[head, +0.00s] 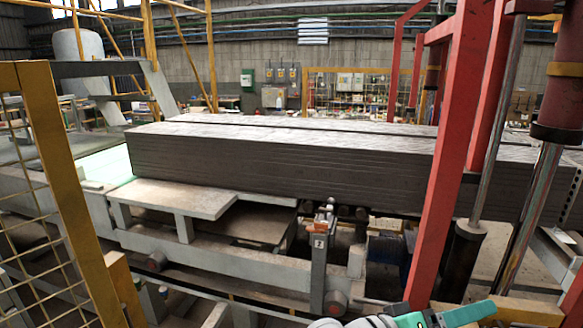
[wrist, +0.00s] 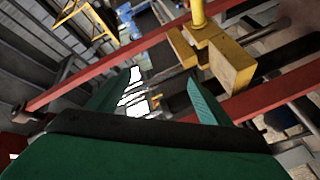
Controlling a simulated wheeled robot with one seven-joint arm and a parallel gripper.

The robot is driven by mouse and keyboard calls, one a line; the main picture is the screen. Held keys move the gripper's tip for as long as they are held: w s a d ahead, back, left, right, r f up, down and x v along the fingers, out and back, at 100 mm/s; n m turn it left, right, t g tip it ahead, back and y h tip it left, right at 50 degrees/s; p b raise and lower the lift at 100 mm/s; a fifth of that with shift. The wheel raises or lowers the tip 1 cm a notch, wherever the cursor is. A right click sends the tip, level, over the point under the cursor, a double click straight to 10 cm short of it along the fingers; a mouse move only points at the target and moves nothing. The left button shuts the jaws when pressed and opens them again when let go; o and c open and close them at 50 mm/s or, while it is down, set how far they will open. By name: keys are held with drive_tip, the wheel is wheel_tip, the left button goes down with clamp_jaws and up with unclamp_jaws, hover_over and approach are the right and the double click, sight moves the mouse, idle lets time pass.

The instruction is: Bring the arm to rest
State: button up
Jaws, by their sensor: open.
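My gripper (wrist: 163,78) is open in the wrist view, with its two dark teal fingers spread apart. I see nothing held between them. In the head view, part of my arm with teal and white parts shows at the bottom edge, right of the middle, in front of the red frame. My gripper's fingertips are not clear there. The task names no other object.
A long stack of grey sheets (head: 290,165) lies on a pale steel conveyor frame (head: 230,262). A red post (head: 455,150) and a hydraulic cylinder (head: 525,220) stand at the right. A yellow mesh fence (head: 62,170) stands at the left. Little free floor shows.

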drive_tip(key=s+a+f+n+t+y, duration=0.1)
drive_tip(key=a+f+n+t+y, duration=0.6)
drive_tip(key=f, duration=0.5)
drive_tip(key=s+a+f+n+t+y, duration=0.1)
drive_tip(key=a+f+n+t+y, duration=0.35)
drive_tip(key=a+f, duration=0.6)
drive_tip(key=s+a+f+m+y, duration=0.2)
drive_tip(key=s+a+f+y, duration=0.3)
drive_tip(key=s+f, duration=0.55)
drive_tip(key=s+a+m, duration=0.2)
drive_tip(key=s+a, duration=0.2)
drive_tip(key=s, duration=0.4)
drive_tip(key=s+a+r+m, duration=0.1)
drive_tip(key=s+a+m, duration=0.2)
drive_tip(key=s, duration=0.5)
drive_tip(key=shift+s+a+m+g, duration=0.2)
drive_tip(key=shift+a+m+g, duration=0.15)
